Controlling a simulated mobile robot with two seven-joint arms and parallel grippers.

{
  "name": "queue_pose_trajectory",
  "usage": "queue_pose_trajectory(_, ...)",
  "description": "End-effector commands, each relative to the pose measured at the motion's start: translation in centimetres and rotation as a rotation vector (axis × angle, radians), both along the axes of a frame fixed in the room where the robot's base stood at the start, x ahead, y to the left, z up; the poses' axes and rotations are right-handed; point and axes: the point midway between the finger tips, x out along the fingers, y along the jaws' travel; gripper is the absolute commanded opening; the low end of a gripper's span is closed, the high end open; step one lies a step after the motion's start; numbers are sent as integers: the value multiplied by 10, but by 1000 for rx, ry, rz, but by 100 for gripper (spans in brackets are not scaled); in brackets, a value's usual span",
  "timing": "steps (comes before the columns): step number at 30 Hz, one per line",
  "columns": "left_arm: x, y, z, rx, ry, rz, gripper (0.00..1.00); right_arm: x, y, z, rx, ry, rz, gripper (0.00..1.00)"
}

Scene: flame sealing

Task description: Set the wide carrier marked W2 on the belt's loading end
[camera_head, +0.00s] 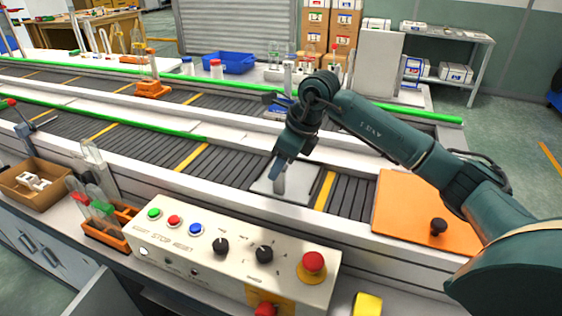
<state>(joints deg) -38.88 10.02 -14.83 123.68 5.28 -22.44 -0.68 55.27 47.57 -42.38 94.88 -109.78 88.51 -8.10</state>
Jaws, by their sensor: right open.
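No marking W2 is readable in this view, and I cannot tell for sure which thing is the wide carrier. A flat pale grey plate (300,193) lies across the near belt (228,168), just left of a yellow slat. My right gripper (279,178) points down at this plate's left part. It is open, and I cannot tell whether its fingers touch the plate or a small grey upright piece there. An orange carrier (152,90) with an upright glass tube stands on the far belt. My left gripper is not in view.
A control box (225,250) with buttons and knobs stands in front of the belt. An orange panel (405,205) with a black knob covers the belt's right part. At left are an orange tube rack (105,232) and a cardboard box (35,190).

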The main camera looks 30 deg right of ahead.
Motion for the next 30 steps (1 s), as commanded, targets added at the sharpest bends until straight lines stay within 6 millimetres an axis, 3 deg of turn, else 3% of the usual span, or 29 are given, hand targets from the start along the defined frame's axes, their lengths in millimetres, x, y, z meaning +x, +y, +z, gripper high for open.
queue_pose_trajectory(8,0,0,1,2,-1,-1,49,-4,-6,21,0,-5,-1,43)
queue_pose_trajectory(21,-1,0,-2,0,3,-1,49,-30,-26,100,0,-3,-1,43)
queue_pose_trajectory(30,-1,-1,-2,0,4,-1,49,-35,-30,114,0,0,0,43)
